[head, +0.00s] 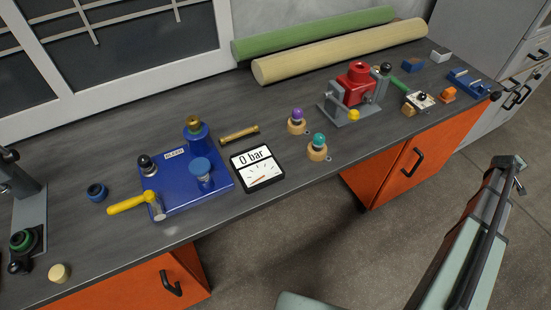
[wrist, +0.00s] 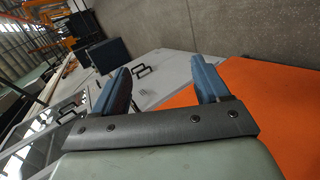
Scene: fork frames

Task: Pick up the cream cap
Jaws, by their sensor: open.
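The cream cap (head: 60,273) is a small round piece at the front left of the grey workbench (head: 95,240) in the head view. It sits close to the bench's front edge, right of a grey stand with a green ring. My gripper (wrist: 164,82) shows in the wrist view with its two blue fingers wide apart and nothing between them. The wrist view shows the floor, an orange panel and grey cabinets, not the cap. I cannot make out the fingers in the head view.
The grey stand (head: 30,210) rises beside the cap. A gauge (head: 257,167) reads 0 bar. Bare bench surrounds the cap's right side.

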